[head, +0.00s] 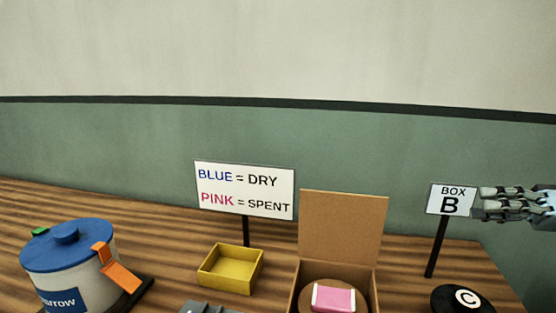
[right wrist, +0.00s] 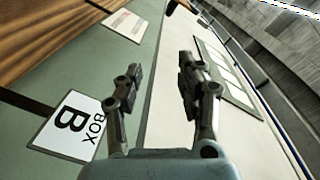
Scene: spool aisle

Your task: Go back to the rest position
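My right gripper (head: 482,203) is at the right edge of the head view, in the air beside the BOX B sign (head: 451,199). In the right wrist view its two fingers (right wrist: 158,85) stand apart with nothing between them. The BOX B sign also shows at the lower left of that view (right wrist: 70,127). My left gripper is not in the head view.
The wooden table (head: 180,240) holds a blue-lidded pot (head: 66,258) with an orange latch, a yellow tray (head: 230,268), an open cardboard box (head: 341,225) with a pink packet (head: 333,298) on a spool, a black disc marked C (head: 462,300) and a BLUE/PINK sign (head: 244,190).

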